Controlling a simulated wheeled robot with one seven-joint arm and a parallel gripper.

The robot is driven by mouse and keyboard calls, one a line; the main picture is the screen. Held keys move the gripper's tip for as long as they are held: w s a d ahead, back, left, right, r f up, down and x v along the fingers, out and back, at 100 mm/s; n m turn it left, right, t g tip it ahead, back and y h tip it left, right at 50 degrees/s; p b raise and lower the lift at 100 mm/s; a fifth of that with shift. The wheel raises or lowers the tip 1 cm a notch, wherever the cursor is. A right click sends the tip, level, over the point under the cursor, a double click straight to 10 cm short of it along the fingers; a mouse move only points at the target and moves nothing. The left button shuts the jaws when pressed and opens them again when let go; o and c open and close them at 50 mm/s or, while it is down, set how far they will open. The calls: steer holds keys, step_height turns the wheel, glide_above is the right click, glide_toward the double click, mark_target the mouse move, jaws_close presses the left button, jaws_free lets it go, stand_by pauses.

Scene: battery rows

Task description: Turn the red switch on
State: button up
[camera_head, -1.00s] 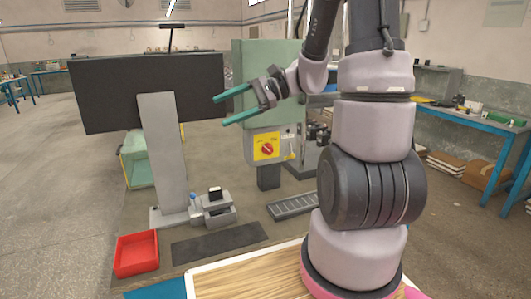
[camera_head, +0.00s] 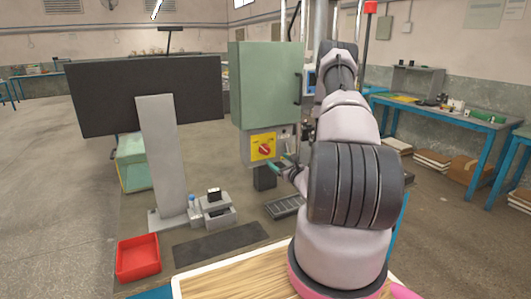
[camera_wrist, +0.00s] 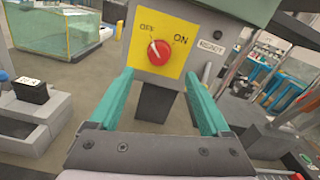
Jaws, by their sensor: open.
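The red switch (camera_head: 264,149) is a round red knob on a yellow plate on the front of a grey box, below a green cabinet (camera_head: 265,85). In the wrist view the red knob (camera_wrist: 160,52) sits between the printed words OFF and ON, with its white mark pointing up and left toward OFF. My gripper (camera_wrist: 158,100) is open and empty, its two teal fingers apart below the knob, one to each side. In the head view my gripper (camera_head: 270,164) is just below and right of the plate, partly hidden by my arm. I see no contact with the knob.
A monitor (camera_head: 150,95) on a grey stand is left of the cabinet. A red tray (camera_head: 138,257), a dark mat (camera_head: 220,243) and a small grey device (camera_head: 215,208) lie in front. A blue workbench (camera_head: 440,112) stands at the right.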

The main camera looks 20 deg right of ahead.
mark_target(267, 151)
steer(key=w, duration=1)
steer(key=shift+w+a, duration=0.2)
steer(key=shift+a, duration=0.05)
steer(key=shift+c, duration=0.3)
jaws_close()
